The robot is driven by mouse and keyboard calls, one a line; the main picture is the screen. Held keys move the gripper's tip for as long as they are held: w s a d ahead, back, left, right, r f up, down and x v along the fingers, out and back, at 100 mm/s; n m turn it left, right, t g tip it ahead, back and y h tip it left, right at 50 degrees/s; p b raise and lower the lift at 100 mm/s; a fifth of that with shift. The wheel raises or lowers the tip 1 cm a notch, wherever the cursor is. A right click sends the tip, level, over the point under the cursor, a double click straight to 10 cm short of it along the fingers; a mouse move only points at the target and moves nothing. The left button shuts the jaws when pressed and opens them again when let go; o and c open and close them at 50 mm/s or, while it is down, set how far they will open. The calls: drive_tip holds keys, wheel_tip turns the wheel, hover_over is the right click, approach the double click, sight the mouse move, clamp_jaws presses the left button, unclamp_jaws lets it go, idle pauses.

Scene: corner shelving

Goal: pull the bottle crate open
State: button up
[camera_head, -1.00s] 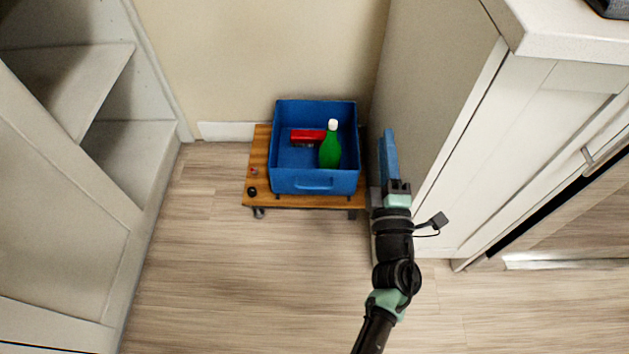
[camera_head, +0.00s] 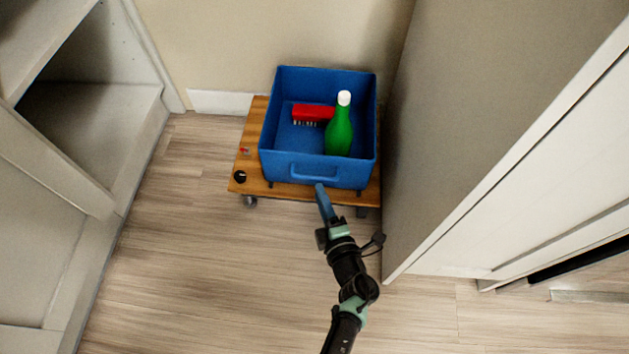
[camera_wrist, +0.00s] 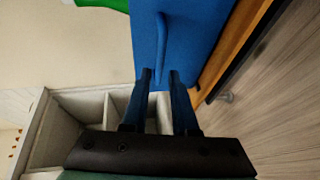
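The blue bottle crate (camera_head: 280,165) sits on a low wooden board on wheels, against the back wall. A green bottle with a white cap (camera_head: 340,130) stands in it beside a red brush (camera_head: 312,112). The crate's front handle (camera_head: 313,170) shows in the head view; in the wrist view the handle (camera_wrist: 162,48) lies just beyond my fingertips, in line with the gap between them. My gripper (camera_head: 319,188) is near the crate's front, below the handle. In the wrist view my gripper (camera_wrist: 160,75) has its two fingers apart with nothing between them.
The wooden board (camera_head: 250,160) carries a small black round thing (camera_head: 240,177) at its left front. A cabinet side (camera_head: 460,110) stands close on the right. Pale shelving (camera_head: 110,110) is on the left. The floor (camera_head: 200,270) in front is clear.

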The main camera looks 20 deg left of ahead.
sight(314, 177)
drive_tip(key=shift+b+x, duration=1.45)
drive_tip(key=shift+x, duration=1.6)
drive_tip(key=shift+c, duration=0.2)
clamp_jaws()
